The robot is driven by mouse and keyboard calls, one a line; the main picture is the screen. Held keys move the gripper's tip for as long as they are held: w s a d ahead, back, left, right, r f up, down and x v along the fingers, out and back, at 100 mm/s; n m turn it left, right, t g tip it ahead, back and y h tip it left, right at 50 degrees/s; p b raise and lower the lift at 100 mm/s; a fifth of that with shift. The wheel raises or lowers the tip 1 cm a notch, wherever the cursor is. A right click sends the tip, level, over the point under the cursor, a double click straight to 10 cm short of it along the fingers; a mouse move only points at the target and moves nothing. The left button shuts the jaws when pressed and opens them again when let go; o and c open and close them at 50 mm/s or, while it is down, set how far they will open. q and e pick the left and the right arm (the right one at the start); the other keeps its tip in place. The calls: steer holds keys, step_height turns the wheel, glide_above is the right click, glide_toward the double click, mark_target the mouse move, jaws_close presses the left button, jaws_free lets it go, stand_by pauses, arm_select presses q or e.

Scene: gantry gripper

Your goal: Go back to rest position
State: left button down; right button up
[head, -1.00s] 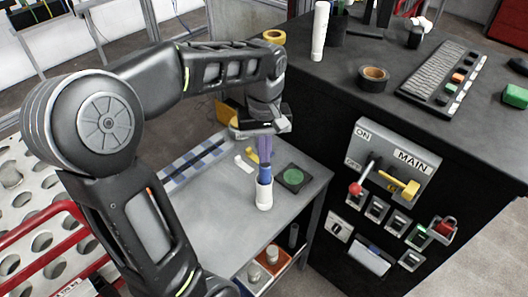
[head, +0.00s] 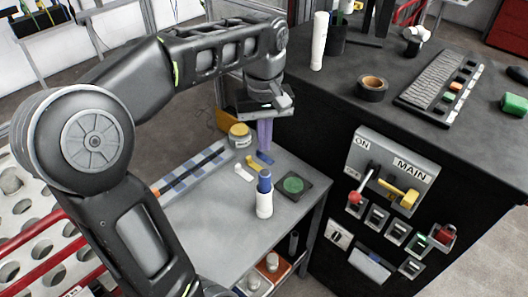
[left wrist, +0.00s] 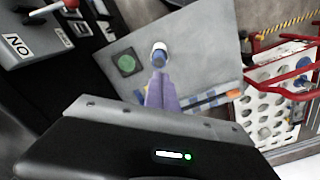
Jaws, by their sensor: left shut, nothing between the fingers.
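My left gripper (head: 264,136) hangs above the back part of the small grey table (head: 228,207), its purple fingers closed with nothing between them. In the left wrist view its fingers (left wrist: 158,88) point toward the table. A white bottle with a blue top (head: 264,195) stands upright on the table, apart from the fingers. It also shows in the left wrist view (left wrist: 159,52), just beyond the fingertips in the picture. My right gripper is not in either view.
A black pad with a green disc (head: 293,185) lies right of the bottle. A yellow-lidded jar (head: 240,135) stands at the table's back. The dark counter (head: 420,129) at right carries a keyboard (head: 440,84) and tape roll (head: 372,87). A switch panel (head: 392,168) faces its front.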

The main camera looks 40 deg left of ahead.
arm_select(q)
step_height(320, 180, up, 2)
steer(key=shift+r+p, duration=0.15)
steer(key=shift+p, duration=0.2)
steer(key=w+d+f+m+h, duration=0.15)
steer(key=d+f, duration=0.35)
steer(key=f, duration=0.5)
steer(key=d+f+m+h, duration=0.1)
steer(key=d+f+m, duration=0.1)
steer(key=d+f, duration=0.55)
steer(key=w+d+f+m+h, duration=0.1)
steer(key=d+f+m, duration=0.15)
steer(key=f, duration=0.85)
steer(key=s+d+f+m, duration=0.1)
steer(key=s+d+f, duration=0.4)
steer(key=s+f, duration=0.3)
steer(key=s+d+f+b, duration=0.1)
steer(key=s+d+f, duration=0.5)
steer(key=s+f, duration=0.2)
steer(key=shift+d+f+m+b, duration=0.2)
steer(key=shift+f+m+b, duration=0.1)
steer(key=shift+f+m, duration=0.15)
steer(key=shift+h, duration=0.25)
